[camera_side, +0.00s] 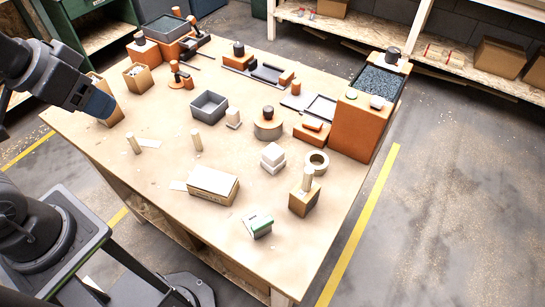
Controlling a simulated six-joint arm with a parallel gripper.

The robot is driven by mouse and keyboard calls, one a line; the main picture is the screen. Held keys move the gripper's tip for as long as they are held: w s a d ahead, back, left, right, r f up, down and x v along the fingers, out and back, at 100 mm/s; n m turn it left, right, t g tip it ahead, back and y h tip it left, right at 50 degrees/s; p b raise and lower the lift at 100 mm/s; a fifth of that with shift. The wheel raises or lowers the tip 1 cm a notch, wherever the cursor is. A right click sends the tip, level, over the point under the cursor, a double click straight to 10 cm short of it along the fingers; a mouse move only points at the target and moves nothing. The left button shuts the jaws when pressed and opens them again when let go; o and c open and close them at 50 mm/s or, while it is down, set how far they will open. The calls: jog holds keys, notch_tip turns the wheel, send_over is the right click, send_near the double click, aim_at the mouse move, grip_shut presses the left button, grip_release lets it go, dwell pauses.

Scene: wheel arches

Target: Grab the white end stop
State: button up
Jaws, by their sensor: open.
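I cannot tell for sure which piece is the white end stop. A white stepped block (272,158) sits near the middle of the table, left of a tan ring. A smaller white piece (233,118) stands just right of a grey open box. My gripper (98,104) is at the upper left, over the table's left edge, beside a cardboard box. It is well apart from both white pieces. It is open, and its fingers are small and hard to make out.
Wooden pegs (196,141), a white-topped carton (212,185), a green-and-white box (258,224) and a tan ring (317,161) stand around the white pieces. A tall orange bin (360,125) is at the right.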

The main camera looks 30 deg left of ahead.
jog(key=o, duration=0.3)
jog(key=shift+o, duration=0.2)
jog(key=m+g, duration=0.6)
jog(key=m, duration=1.4)
send_over(274, 150)
notch_tip(274, 150, down, 15)
notch_tip(274, 150, down, 8)
jog(key=shift+f, duration=0.15)
jog(key=shift+a+f, duration=0.1)
jog(key=shift+f, duration=2.95)
